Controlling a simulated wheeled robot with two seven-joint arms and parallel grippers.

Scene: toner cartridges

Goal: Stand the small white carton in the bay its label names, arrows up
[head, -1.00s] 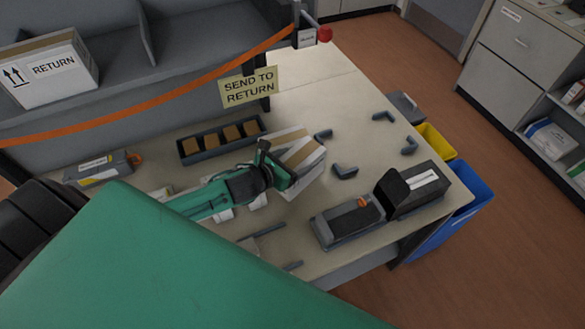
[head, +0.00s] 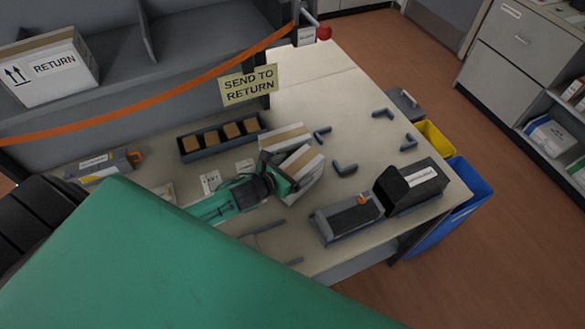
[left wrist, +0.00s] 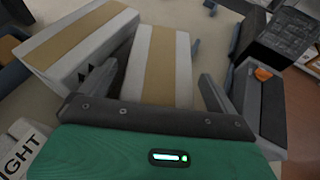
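Two white cartons with brown tape stripes stand side by side on the table: a rear one (head: 285,137) and a front one (head: 303,166). My left gripper (head: 287,180) is low at the front carton. In the left wrist view its fingers (left wrist: 158,92) stand on either side of the front carton (left wrist: 160,70), with a gap at the right finger. The rear carton (left wrist: 80,45) lies outside the left finger. A larger white carton (head: 50,70) marked RETURN with up arrows sits on the shelf. My right gripper is not in view.
An orange strap (head: 170,106) crosses the shelf front, with a yellow SEND TO RETURN sign (head: 249,86). A grey tray (head: 195,148) of brown blocks lies behind the cartons. A dark box (head: 412,184), grey brackets (head: 345,168) and a blue bin (head: 455,210) are right.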

